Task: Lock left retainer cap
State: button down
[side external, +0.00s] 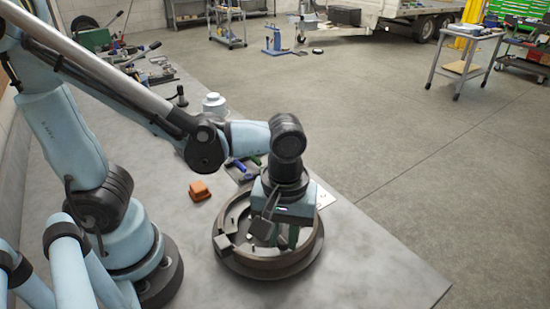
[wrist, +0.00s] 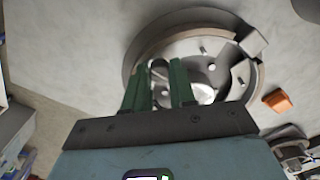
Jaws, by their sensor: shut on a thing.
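The round brake drum assembly (side external: 228,262) sits on the grey bench, with brake shoes and small hardware inside its rim. It also fills the upper middle of the wrist view (wrist: 135,55). My gripper (side external: 278,240) points down into the drum. In the wrist view its two green fingers (wrist: 160,78) reach over the inside of the drum, with a small metallic part, seemingly the retainer cap (wrist: 158,68), between their tips. The fingers are shut on it. Its seating and turn angle are too small to tell. In the side view my gripper hides much of the drum's inside.
An orange block (side external: 199,190) lies on the bench left of the drum. Tools with blue and green handles (side external: 240,170) lie behind it, near a white jar (side external: 214,104). The bench (side external: 375,270) is clear right of the drum up to its edge.

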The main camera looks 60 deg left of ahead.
jog(key=shift+m, duration=0.4)
jog(key=m, duration=0.8)
jog(key=shift+m, duration=0.3)
jog(key=m, duration=0.4)
jog(key=shift+m, duration=2.1)
jog(key=c, duration=0.9)
grip_release()
